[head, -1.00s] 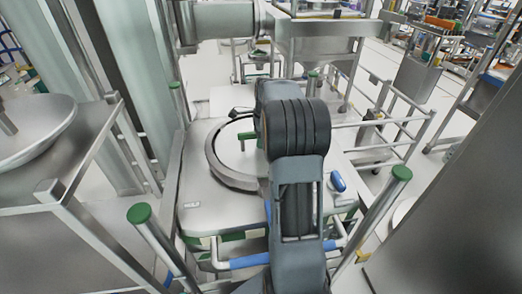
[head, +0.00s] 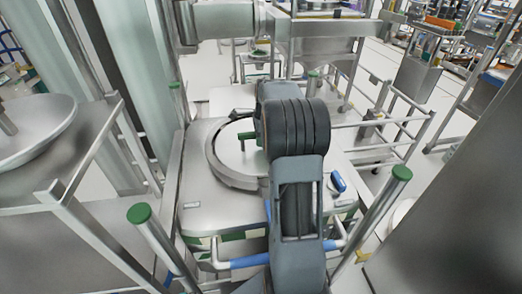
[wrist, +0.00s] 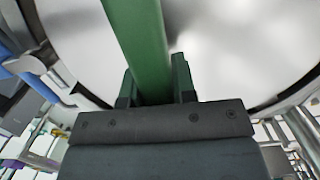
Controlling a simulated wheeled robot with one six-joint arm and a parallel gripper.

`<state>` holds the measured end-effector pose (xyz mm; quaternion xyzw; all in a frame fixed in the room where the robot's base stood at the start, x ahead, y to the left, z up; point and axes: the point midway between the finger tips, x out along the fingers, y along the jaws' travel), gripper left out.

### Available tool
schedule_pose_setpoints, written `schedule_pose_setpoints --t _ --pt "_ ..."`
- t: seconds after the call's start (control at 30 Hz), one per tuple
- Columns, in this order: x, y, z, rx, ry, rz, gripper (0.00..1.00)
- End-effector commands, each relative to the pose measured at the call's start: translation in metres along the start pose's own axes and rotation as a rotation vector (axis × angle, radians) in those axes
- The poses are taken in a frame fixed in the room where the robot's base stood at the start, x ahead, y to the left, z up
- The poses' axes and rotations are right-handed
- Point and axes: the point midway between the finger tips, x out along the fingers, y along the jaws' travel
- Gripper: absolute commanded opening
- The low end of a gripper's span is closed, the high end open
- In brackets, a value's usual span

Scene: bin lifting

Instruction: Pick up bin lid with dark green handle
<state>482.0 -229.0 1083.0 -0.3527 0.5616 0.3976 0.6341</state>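The bin lid is a pale round disc (head: 230,150), lying on a metal platform in the head view; it fills the background of the wrist view (wrist: 230,50). Its dark green handle (head: 247,136) shows just left of my arm. In the wrist view the handle (wrist: 140,40) is a green bar running down between the two fingers of my gripper (wrist: 155,88). One finger stands on each side of it, very close. Whether both press on the handle cannot be told. In the head view my arm hides the fingers and the lid's right part.
A grey ring (head: 238,183) surrounds the lid. The platform's bare metal (head: 208,212) lies in front, with a blue part (head: 338,181) at right. Green-capped posts (head: 139,213) (head: 402,173) stand either side. A metal cart with a pan (head: 30,125) is at left.

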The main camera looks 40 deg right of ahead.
Motion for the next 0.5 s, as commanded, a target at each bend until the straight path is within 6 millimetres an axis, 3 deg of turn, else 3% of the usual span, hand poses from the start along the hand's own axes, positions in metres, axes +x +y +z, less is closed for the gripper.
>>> schedule_pose_setpoints --t 0.23,0.5 --pt "-0.0001 0.0002 0.0 0.0 0.0 0.001 0.0" --pt "-0.0001 0.0002 0.0 0.0 0.0 0.001 0.0"
